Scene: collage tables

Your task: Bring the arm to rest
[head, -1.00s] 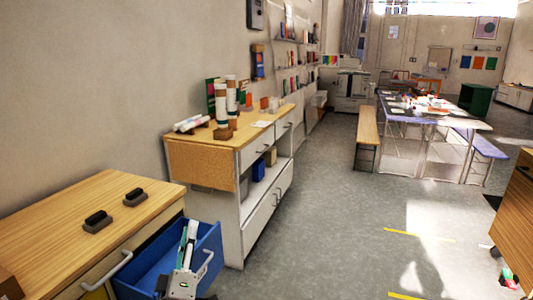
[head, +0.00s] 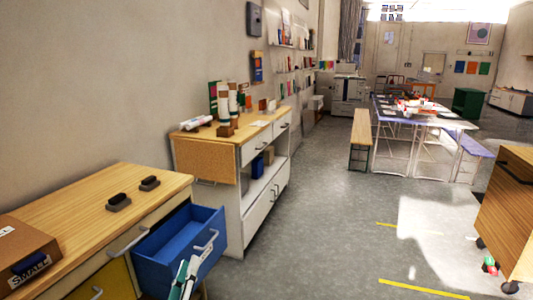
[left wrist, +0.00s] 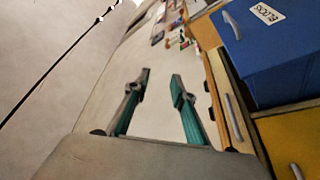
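My left gripper (head: 182,271) shows at the bottom of the head view, in front of the open blue drawer (head: 210,218). Only its green and pale fingers show there. In the left wrist view its two green fingers (left wrist: 160,84) stand apart with nothing between them, so it is open. The rest of the left arm is hidden below the frame. My right gripper is in neither view.
The drawer is pulled out of a wooden-topped cabinet (head: 90,228) bearing two dark blocks (head: 119,201) and a cardboard box (head: 22,250). A white shelf unit (head: 262,195) stands behind. Open floor (head: 330,235) lies to the right.

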